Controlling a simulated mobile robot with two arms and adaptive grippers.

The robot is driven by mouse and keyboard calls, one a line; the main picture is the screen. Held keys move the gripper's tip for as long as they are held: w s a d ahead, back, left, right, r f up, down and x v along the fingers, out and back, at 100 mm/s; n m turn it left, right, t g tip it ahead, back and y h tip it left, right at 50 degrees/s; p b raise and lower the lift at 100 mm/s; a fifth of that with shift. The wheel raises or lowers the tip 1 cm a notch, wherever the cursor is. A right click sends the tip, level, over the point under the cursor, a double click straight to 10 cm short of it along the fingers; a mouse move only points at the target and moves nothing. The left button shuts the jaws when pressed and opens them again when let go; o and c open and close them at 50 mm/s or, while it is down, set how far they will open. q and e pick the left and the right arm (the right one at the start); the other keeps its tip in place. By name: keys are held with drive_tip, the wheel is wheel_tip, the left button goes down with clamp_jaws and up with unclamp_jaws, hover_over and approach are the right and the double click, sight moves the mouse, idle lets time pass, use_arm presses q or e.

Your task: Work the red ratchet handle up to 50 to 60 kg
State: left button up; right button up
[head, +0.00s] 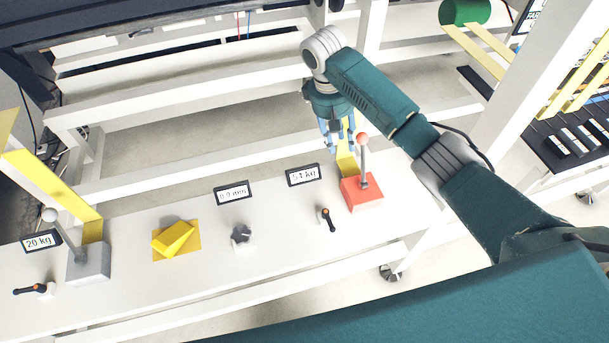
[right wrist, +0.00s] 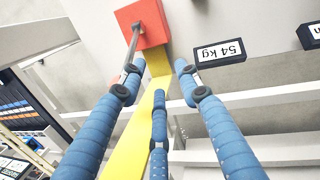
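The red ratchet block (head: 362,194) stands at the right end of the white bench, with its handle (head: 364,165) upright and topped by a red ball. The display (head: 304,175) beside it reads 54 kg, clearer in the right wrist view (right wrist: 219,53), where it is upside down. My right gripper (head: 338,143) has its blue fingers spread, just left of the ball. In the right wrist view the red block (right wrist: 140,20) is at the top and the handle's lower end runs behind the left finger; contact cannot be told. My left gripper is out of view.
A yellow strip (head: 347,162) runs behind the red block. A grey ratchet block (head: 88,265) with a 20 kg display (head: 41,241) stands at the left. Between are a yellow piece (head: 174,240), a dark knob (head: 241,235), a 0.0 mm display (head: 233,192) and a small black lever (head: 327,219).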

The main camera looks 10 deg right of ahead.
drive_tip(key=shift+o, duration=0.3)
drive_tip(key=shift+o, duration=1.4)
drive_tip(key=v, duration=0.6)
drive_tip(key=shift+f, duration=0.1)
